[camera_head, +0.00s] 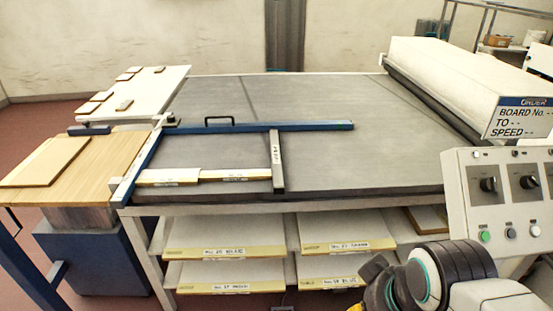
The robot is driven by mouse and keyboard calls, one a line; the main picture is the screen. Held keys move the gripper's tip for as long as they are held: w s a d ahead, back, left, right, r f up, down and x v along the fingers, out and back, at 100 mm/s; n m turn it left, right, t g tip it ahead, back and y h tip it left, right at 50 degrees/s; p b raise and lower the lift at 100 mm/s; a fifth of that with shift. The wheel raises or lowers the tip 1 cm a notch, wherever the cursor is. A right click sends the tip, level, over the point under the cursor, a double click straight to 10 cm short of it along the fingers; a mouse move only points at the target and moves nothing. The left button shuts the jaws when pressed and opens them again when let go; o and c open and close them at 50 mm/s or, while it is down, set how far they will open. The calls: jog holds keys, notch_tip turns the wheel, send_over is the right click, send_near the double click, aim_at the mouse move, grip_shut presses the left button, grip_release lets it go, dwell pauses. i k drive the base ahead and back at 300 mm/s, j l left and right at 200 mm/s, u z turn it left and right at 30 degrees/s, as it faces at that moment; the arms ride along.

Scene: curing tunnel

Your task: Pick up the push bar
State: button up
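The push bar appears to be a long blue bar (300,127) lying across the grey table top, with a raised black handle (218,120) near its left part. Its left end is close to a blue fence running along the table's left edge. Part of my gripper (372,284) shows at the bottom right, dark with a bit of yellow, in front of the table and well away from the bar. Its lower part is cut off by the picture edge, so I cannot tell whether it is open or shut.
A grey crosspiece (277,165) and pale labelled boards (180,177) lie in front of the bar. A control box (500,205) stands at right, below the tunnel hood (450,75). Shelves of boards (225,253) fill the table's underside. The table's right half is clear.

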aim_at(278, 177)
jog(key=i+j+z, duration=0.15)
jog(key=j, duration=0.45)
jog(key=j+z, duration=0.1)
jog(key=j, duration=0.45)
jog(key=i+j+z, duration=0.2)
jog(key=i+j, duration=0.2)
jog(key=j, duration=0.25)
jog(key=i+j+z, duration=0.1)
jog(key=j, duration=0.25)
jog(key=i+j+z, duration=0.1)
jog(key=i+j, duration=0.15)
jog(key=i+j+z, duration=0.1)
jog(key=i+j, duration=0.2)
